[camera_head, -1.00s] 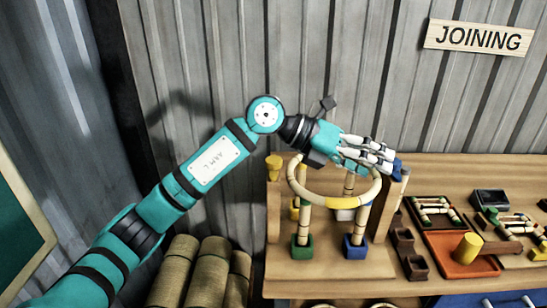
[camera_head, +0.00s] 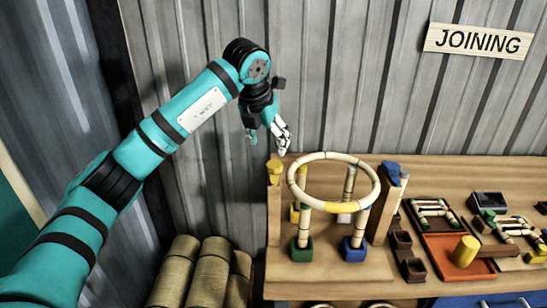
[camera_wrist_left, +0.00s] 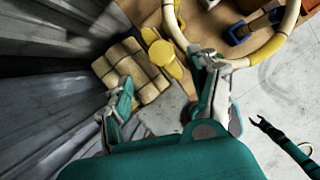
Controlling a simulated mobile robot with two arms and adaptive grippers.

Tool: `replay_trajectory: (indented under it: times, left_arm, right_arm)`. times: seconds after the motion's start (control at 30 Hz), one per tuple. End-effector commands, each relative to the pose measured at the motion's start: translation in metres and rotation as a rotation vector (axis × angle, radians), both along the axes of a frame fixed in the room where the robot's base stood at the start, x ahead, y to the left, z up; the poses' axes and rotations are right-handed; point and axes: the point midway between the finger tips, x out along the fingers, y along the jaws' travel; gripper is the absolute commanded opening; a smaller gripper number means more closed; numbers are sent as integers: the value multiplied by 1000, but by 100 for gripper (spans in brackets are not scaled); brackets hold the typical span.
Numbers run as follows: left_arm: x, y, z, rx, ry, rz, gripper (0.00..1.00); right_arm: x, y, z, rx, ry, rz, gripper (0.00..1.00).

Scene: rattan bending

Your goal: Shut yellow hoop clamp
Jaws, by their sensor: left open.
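The yellow hoop clamp (camera_head: 275,167) sits on top of the wooden post at the left of the jig, beside the hoop. It also shows in the left wrist view (camera_wrist_left: 161,52) as a rounded yellow piece; I cannot tell whether it is shut. The pale rattan hoop (camera_head: 334,157) rests level on upright rattan legs. My left gripper (camera_head: 267,143) is open and empty, just above and left of the yellow clamp. In the wrist view its fingers (camera_wrist_left: 166,75) are spread on either side of the clamp. A dark gripper, seemingly my right (camera_wrist_left: 266,128), is low at the right there.
A blue clamp (camera_head: 391,172) tops the right post. Green (camera_head: 302,250) and blue (camera_head: 354,249) sockets hold the front legs. An orange tray (camera_head: 445,268) lies at the right of the bench. Rattan bundles (camera_head: 208,275) stand left of it. A corrugated wall is behind.

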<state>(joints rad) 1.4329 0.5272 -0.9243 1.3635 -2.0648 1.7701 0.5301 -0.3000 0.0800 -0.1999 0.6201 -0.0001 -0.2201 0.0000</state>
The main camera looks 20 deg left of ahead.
Motion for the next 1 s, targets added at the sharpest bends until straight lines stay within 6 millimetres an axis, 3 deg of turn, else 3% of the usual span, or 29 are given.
replay_trajectory:
  times: [0.2, 0.43, 0.87, 1.0]
  left_arm:
    - [17, -3, -42, -2, 5, 0, 62]
    - [30, -5, -73, -2, 2, -1, 62]
    - [34, -5, -83, 0, -1, -2, 62]
    - [34, -5, -83, -2, -1, -2, 44]
  right_arm:
    - [0, 0, 18, 0, 0, 0, 47]
    - [0, 0, 27, 0, 0, 0, 47]
    - [0, 0, 28, 0, 0, 0, 47]
    - [0, 0, 28, 0, 0, -1, 47]
